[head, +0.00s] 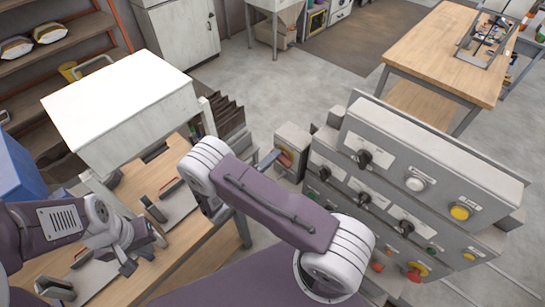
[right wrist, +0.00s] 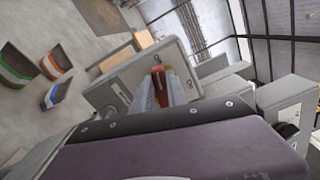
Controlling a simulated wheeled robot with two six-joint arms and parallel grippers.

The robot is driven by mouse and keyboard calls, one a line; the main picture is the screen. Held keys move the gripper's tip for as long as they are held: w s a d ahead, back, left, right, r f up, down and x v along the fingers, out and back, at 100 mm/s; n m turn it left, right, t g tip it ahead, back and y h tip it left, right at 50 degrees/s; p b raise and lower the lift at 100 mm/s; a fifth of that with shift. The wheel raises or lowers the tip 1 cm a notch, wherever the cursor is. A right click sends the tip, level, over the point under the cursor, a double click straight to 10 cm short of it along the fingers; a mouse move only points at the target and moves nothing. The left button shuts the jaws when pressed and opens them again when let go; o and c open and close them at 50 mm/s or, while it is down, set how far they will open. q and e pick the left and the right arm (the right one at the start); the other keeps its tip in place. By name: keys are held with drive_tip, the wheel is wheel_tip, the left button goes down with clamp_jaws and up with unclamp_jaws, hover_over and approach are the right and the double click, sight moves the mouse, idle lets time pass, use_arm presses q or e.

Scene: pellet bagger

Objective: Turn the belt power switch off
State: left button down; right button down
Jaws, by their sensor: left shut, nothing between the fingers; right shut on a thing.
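A grey switch box (head: 293,141) stands at the left end of the control panel. A red handle (head: 285,157) shows on its face, and I take this for the belt power switch. The handle also shows in the right wrist view (right wrist: 158,86). My right gripper (head: 276,157) reaches the box from the left and is shut on the red handle; its fingers (right wrist: 177,92) partly cover it in the right wrist view. I cannot read the label or the handle's exact setting. My left gripper (head: 138,262) is shut and empty above the wooden bench, away from the switch.
The grey control panel (head: 440,150) carries several black knobs, a yellow button (head: 460,213) and a red mushroom button (head: 414,276). Open floor (head: 290,90) lies behind the box.

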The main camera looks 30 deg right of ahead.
drive_tip(key=shift+f+n, duration=0.25)
drive_tip(key=shift+n, duration=1.25)
drive_tip(key=c, duration=1.4)
unclamp_jaws()
drive_tip(key=shift+o, duration=0.4)
drive_tip(key=shift+d, duration=0.1)
drive_tip(key=shift+f, duration=0.1)
drive_tip(key=b+v, duration=0.3)
drive_tip(key=v, duration=0.6)
